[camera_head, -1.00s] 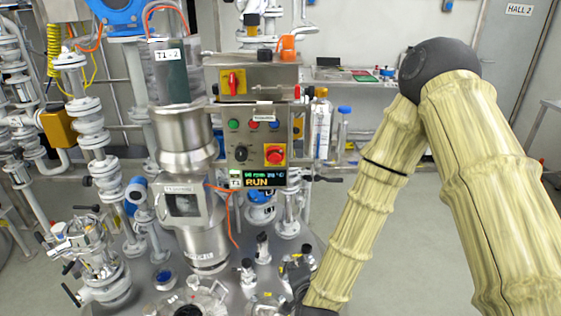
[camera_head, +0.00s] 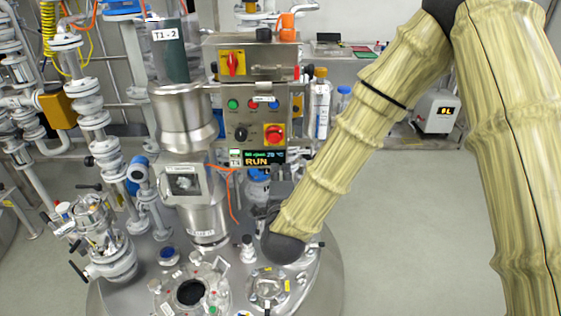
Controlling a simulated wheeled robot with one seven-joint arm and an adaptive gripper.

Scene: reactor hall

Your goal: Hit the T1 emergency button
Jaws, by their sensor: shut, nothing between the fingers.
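The emergency button (camera_head: 274,134), a red mushroom head on a yellow plate, sits at the lower right of the steel control box (camera_head: 256,103). Nothing covers the button in this view.
A red-and-yellow rotary switch (camera_head: 231,63) is above the box. Green (camera_head: 233,104), blue (camera_head: 253,104) and red (camera_head: 273,104) buttons and a black knob (camera_head: 240,133) share its face. A glass column marked T1-2 (camera_head: 170,52) stands left. Valves crowd the vessel lid (camera_head: 325,285).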

